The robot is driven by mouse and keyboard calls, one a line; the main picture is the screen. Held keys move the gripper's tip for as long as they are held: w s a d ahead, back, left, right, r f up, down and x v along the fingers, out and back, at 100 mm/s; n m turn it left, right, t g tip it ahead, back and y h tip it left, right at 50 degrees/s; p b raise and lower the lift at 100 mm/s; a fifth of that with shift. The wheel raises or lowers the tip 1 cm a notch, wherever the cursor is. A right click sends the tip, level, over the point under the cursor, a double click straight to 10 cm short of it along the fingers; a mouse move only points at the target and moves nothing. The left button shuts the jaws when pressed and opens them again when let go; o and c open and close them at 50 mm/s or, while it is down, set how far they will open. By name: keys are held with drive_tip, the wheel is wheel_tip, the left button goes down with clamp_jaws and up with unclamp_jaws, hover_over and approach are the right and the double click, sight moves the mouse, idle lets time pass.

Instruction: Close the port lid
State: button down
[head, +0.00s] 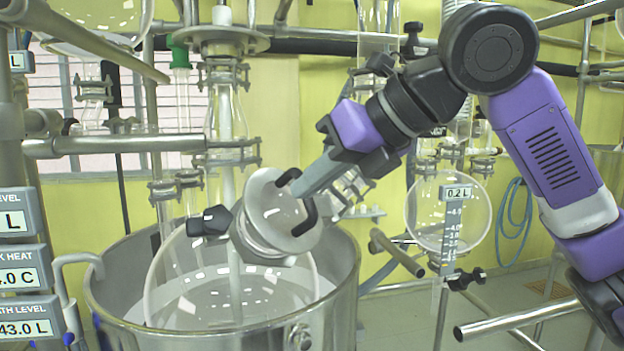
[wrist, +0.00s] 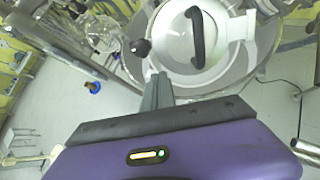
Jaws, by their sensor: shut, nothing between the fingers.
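The port lid (head: 277,209) is a pale round disc with a black curved handle (head: 306,217), tilted over the port neck (head: 252,240) of the glass vessel. Whether a gap stays between lid and neck, I cannot tell. My gripper (head: 302,188) is shut and empty, its grey fingertips at the lid's upper right edge, by the handle's upper end in the head view. In the wrist view the lid (wrist: 179,47) fills the top centre with its handle (wrist: 197,38) across it. The fingertips (wrist: 157,78) lie just below the lid's lower left rim. Contact is unclear.
The glass vessel (head: 190,290) sits in a large steel bath (head: 225,338). A black knob (head: 208,221) sticks out left of the port. Glass columns and clamped pipes (head: 130,144) stand behind. A graduated flask (head: 425,212) hangs to the right.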

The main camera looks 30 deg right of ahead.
sight(256, 225)
drive_tip(key=p+x, duration=0.1)
drive_tip(key=x, duration=0.9)
drive_tip(key=shift+w+a+f, duration=0.1)
drive_tip(key=shift+w+f, duration=0.1)
drive_tip(key=w+f+h, duration=0.1)
drive_tip(key=w+a+f+h, duration=0.1)
drive_tip(key=w+a+f+m, duration=0.1)
drive_tip(key=w, duration=0.1)
drive_tip(key=shift+f+h, duration=0.25)
drive_tip(key=shift+h, duration=0.15)
drive_tip(key=shift+w+a+f, duration=0.1)
drive_tip(key=shift+w+f, duration=0.15)
drive_tip(key=shift+w, duration=0.1)
